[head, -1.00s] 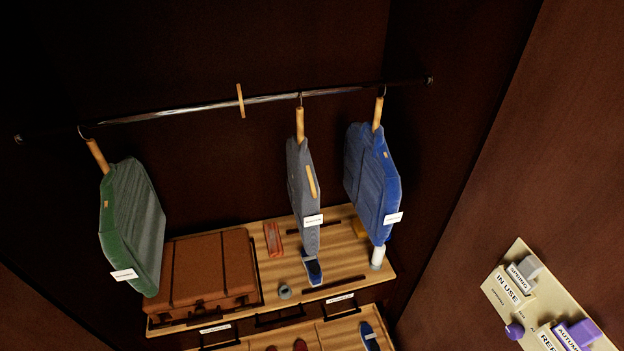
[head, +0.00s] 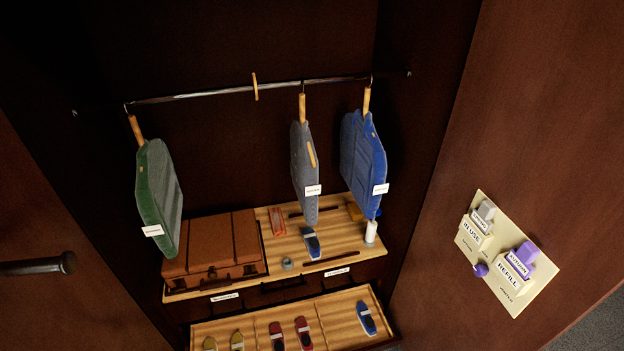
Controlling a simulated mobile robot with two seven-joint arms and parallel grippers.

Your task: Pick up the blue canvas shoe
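A blue shoe (head: 311,242) with a pale band lies on the upper wooden shelf, below the hanging grey garment. A second blue shoe (head: 366,317) lies in the right compartment of the lower wooden tray. I cannot tell from this distance which of the two is canvas. Neither of my grippers is in view, and nothing is seen touching either shoe.
A green garment (head: 158,195), grey garment (head: 304,165) and blue garment (head: 362,160) hang from the rail. A brown suitcase (head: 212,245) fills the shelf's left. Red shoes (head: 303,332) and yellowish shoes share the tray. A labelled panel (head: 505,255) is on the right; a dark bar (head: 35,266) is at left.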

